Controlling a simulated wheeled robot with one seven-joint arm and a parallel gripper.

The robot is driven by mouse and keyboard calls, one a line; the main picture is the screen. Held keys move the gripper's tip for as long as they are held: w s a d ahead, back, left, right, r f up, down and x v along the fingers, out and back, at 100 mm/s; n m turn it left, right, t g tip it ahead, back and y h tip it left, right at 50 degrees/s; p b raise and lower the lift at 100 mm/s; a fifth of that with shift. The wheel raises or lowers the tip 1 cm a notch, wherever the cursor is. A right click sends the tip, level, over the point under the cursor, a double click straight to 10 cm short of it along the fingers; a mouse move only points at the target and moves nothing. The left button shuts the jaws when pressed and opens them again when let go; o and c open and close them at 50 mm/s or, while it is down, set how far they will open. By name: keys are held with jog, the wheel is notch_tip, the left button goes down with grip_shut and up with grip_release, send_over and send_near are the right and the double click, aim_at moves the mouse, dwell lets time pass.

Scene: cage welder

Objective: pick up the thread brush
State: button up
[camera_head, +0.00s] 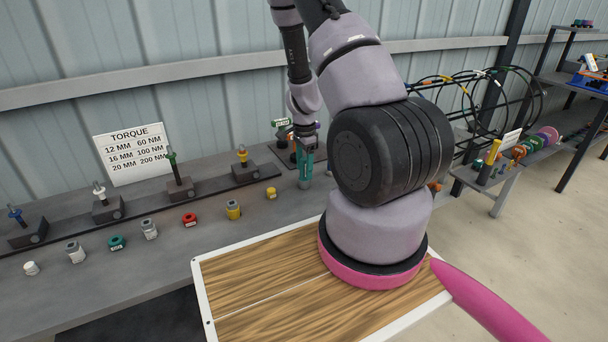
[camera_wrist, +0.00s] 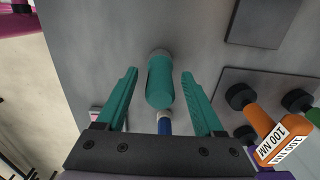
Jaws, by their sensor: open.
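The wrist view shows a teal cylinder (camera_wrist: 160,85) with a grey end, probably the thread brush. It lies between the fingers of my gripper (camera_wrist: 160,84), with a visible gap on each side. A short blue part with a pale collar (camera_wrist: 164,124) shows nearer the palm; I cannot tell whether it belongs to the cylinder. In the head view my gripper (camera_head: 306,165) is open and low over the back of the grey bench. The teal fingers and the cylinder blend together there, so contact is unclear.
An orange tool marked 100 NM (camera_wrist: 276,140) stands close right of my gripper in the wrist view. Several studs on dark blocks (camera_head: 180,185) and small coloured sockets (camera_head: 190,219) line the bench (camera_head: 160,255). A torque sign (camera_head: 133,154) leans on the wall.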

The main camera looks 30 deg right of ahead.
jog(key=shift+f, duration=0.75)
grip_shut()
jog(key=shift+r, duration=0.1)
notch_tip(320, 180, up, 10)
jog(key=shift+f, duration=0.1)
dwell(1.7)
